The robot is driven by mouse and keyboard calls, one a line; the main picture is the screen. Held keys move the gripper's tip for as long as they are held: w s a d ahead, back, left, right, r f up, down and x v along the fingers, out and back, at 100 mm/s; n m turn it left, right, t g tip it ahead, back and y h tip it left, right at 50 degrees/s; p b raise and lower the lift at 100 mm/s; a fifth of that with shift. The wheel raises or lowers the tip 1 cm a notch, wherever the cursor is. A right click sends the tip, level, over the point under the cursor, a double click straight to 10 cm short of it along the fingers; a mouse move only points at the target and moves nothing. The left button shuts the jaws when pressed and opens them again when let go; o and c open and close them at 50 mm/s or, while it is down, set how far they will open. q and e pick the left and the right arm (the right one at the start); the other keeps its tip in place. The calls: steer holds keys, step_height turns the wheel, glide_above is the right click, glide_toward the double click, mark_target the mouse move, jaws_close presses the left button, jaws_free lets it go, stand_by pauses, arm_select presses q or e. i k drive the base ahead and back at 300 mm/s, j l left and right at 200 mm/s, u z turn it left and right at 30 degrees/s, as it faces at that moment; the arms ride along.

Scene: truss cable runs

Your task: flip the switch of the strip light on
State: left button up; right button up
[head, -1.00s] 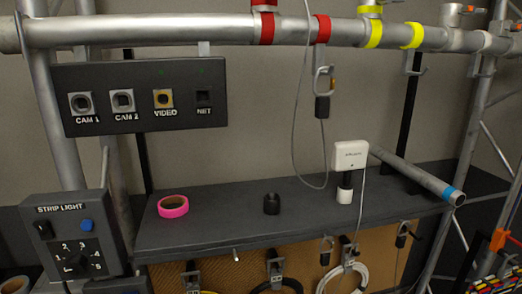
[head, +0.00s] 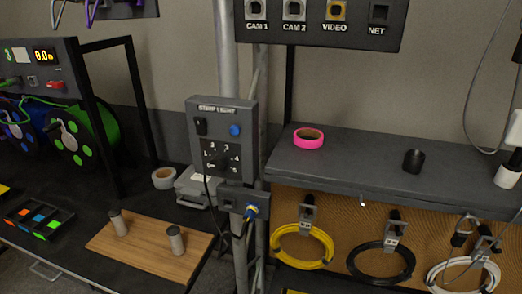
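The strip light box (head: 222,140) is a grey panel fixed to an upright truss tube, at the centre left of the head view. Its black rocker switch (head: 201,127) is at the upper left of the panel face. I cannot tell which way the rocker is tipped. A blue button (head: 235,130) sits to its right, and a black rotary knob (head: 217,160) with numbers around it is below. Neither of my grippers shows in the head view.
A socket box with a blue and yellow plug (head: 251,211) hangs below the panel. A shelf (head: 350,160) with pink tape (head: 308,138) is at right. A wooden board (head: 150,248) with two cylinders lies at lower left. Cable reels (head: 75,138) stand far left.

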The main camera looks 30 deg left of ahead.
mark_target(201, 129)
steer(key=u, duration=1.35)
